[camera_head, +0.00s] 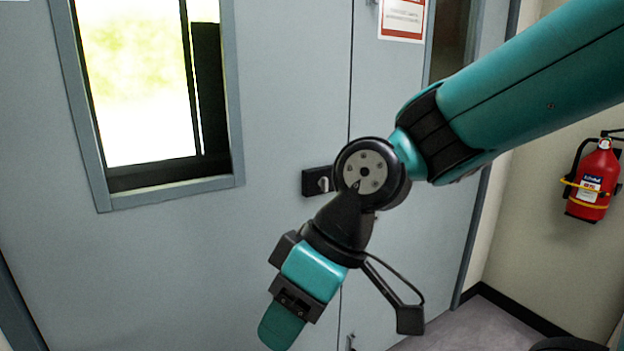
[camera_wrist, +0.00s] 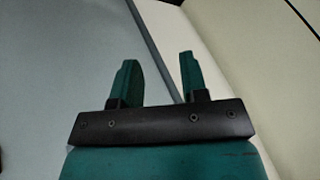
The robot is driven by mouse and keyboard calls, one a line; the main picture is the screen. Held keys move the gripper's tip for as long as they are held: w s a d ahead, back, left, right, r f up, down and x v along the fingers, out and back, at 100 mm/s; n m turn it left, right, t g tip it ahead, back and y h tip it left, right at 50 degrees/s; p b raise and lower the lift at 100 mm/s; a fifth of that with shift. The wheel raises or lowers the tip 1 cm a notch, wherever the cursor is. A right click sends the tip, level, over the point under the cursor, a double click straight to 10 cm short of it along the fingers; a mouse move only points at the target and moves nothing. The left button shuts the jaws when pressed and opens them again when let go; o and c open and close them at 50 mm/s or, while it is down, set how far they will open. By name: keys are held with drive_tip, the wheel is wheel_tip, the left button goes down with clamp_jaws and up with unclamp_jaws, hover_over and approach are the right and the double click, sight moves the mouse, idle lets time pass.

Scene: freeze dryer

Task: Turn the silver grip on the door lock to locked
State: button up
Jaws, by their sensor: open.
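The door lock (camera_head: 314,182) is a small black box on the grey door (camera_head: 280,120), close to the seam between the two door leaves. A silver grip (camera_head: 324,184) shows on its right part. My wrist joint covers the area just right of the lock, so part of it may be hidden. My gripper (camera_head: 281,325) hangs below and left of the lock and points down, apart from it. In the wrist view my gripper (camera_wrist: 160,80) has its two teal fingers spread with nothing between them. The lock is not visible in the wrist view.
A window (camera_head: 150,90) is in the left door leaf. A red fire extinguisher (camera_head: 594,182) hangs on the right wall. A sign (camera_head: 403,18) is on the right leaf. The door surface left of the lock is clear.

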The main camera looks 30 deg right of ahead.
drive_tip(key=w+d+f+t+y+b, duration=0.1)
drive_tip(key=w+d+t+y, duration=0.25)
drive_tip(key=w, duration=0.85)
drive_tip(key=m+t+h+b, duration=0.2)
drive_tip(key=m+t+h, duration=0.6)
drive_tip(key=t, duration=0.6)
approach(327, 179)
drive_tip(key=shift+g+h, duration=0.25)
drive_tip(key=shift+h, duration=0.3)
drive_tip(key=w+p, duration=0.6)
drive_tip(key=p, duration=0.1)
drive_tip(key=w+p, duration=0.3)
drive_tip(key=shift+w+a+r+p, duration=0.1)
drive_tip(key=shift+a+r+p, duration=0.2)
drive_tip(key=shift+a+p, duration=0.1)
drive_tip(key=shift+w+f, duration=0.15)
drive_tip(key=shift+w, duration=0.25)
clamp_jaws()
